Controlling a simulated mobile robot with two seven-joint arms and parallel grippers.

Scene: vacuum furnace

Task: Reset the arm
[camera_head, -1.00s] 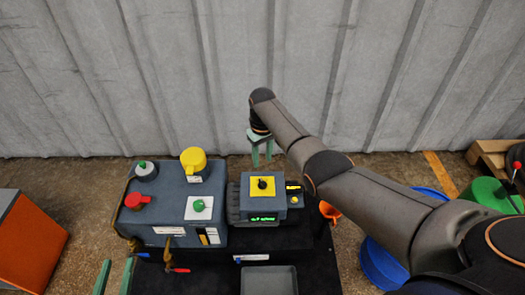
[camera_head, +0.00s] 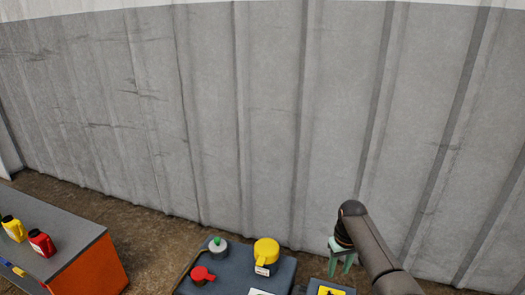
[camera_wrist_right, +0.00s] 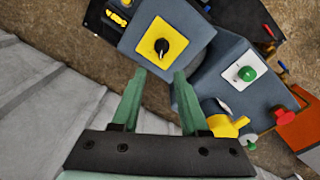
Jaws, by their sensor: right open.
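My right gripper (camera_head: 343,262) hangs at the lower right of the head view, fingers pointing down, beside the control boxes. In the right wrist view its two green fingers (camera_wrist_right: 160,76) are apart with nothing between them. Past the fingertips is a grey box with a black knob on a yellow plate (camera_wrist_right: 162,46); the fingers appear apart from it. The yellow plate shows only at the bottom edge of the head view (camera_head: 332,291). My left gripper is out of view.
An orange-sided bench (camera_head: 96,268) with red and yellow bottles is at left. A corrugated wall (camera_head: 270,120) closes off the back.

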